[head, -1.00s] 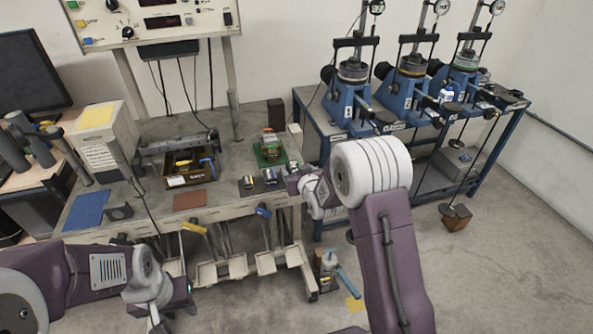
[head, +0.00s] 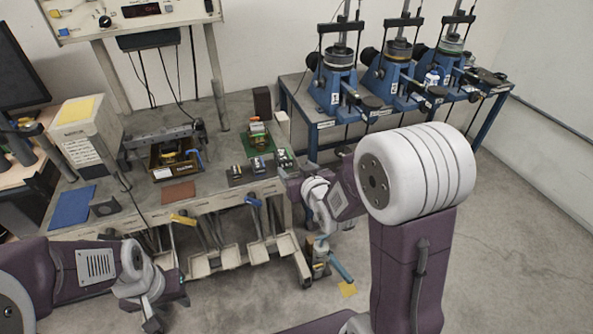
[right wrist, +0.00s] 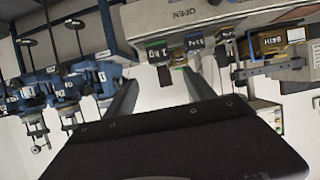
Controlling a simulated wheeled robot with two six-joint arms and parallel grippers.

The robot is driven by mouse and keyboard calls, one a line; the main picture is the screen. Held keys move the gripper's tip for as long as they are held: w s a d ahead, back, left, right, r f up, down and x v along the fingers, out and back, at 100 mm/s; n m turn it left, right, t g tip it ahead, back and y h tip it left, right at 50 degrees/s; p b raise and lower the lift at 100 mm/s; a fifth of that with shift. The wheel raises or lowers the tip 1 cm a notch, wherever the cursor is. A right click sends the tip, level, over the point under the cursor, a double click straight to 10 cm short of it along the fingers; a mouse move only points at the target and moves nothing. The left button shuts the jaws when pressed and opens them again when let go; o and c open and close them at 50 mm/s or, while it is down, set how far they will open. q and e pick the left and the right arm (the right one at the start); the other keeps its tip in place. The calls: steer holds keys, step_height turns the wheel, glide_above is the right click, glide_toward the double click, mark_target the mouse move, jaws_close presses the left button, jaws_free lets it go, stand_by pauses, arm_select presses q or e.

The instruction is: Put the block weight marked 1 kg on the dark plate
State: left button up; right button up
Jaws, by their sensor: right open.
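Other marked blocks (right wrist: 194,41) stand close beside the 1 kg block. A reddish-brown mat (head: 178,193) lies at the bench's front edge. A tool box (head: 166,172) and a green board (head: 257,146) stand behind. Blue lever frames (head: 335,85) fill the table to the right.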

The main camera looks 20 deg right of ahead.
steer(key=s+f+g, duration=0.5)
steer(key=s+g, duration=0.1)
steer(key=s, duration=0.4)
steer(key=s+f+g, duration=0.5)
steer(key=s+g, duration=0.1)
steer(key=s, duration=0.5)
steer(key=shift+s+f+m, duration=0.15)
steer(key=shift+s+m, duration=0.15)
steer(key=shift+a, duration=0.1)
